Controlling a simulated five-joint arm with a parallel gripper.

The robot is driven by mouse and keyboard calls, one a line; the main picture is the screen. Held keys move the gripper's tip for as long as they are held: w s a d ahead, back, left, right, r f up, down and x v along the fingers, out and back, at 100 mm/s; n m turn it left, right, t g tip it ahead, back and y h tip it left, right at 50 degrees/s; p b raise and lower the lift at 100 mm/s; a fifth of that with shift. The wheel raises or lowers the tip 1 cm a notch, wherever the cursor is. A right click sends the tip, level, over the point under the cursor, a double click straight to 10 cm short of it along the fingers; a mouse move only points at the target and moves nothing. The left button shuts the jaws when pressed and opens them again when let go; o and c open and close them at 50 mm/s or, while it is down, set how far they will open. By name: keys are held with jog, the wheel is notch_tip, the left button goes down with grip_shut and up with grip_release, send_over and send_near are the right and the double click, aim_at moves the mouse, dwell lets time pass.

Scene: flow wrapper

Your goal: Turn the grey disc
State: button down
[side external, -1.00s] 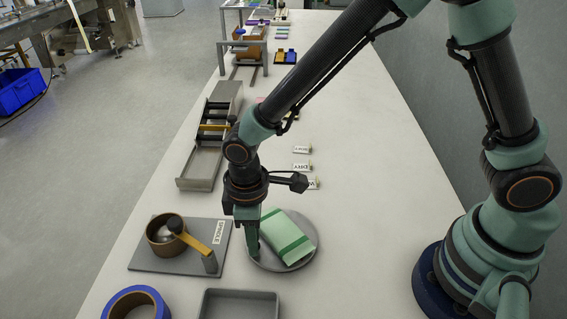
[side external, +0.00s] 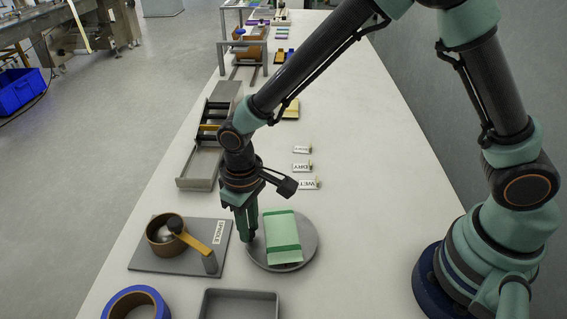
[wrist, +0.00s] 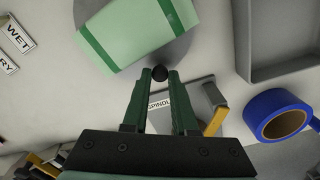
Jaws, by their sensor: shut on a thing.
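The grey disc (side external: 310,240) lies flat on the white table and bears a light green package (side external: 281,236) with darker green bands. In the wrist view the disc (wrist: 172,48) shows at the top, partly covered by the package (wrist: 130,28). My gripper (side external: 247,238) is at the disc's left edge in the side view, pointing down. In the wrist view my gripper (wrist: 160,76) is shut on a small black knob (wrist: 160,73) at the disc's rim. The knob is hidden behind the fingers in the side view.
A grey plate (side external: 150,262) labelled SPINDLE, with a brown cup (side external: 160,246) and yellow-armed crank (side external: 200,246), lies close on the left. Blue tape (side external: 112,303) and a grey tray (side external: 240,292) are in front. WET and DRY tags (side external: 302,167) stand behind the disc.

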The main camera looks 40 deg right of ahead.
jog(key=shift+w+d+m, duration=0.25)
jog(key=shift+w+m, duration=0.1)
jog(key=shift+m, duration=0.45)
jog(key=c, duration=0.7)
grip_release()
notch_tip(320, 180, up, 12)
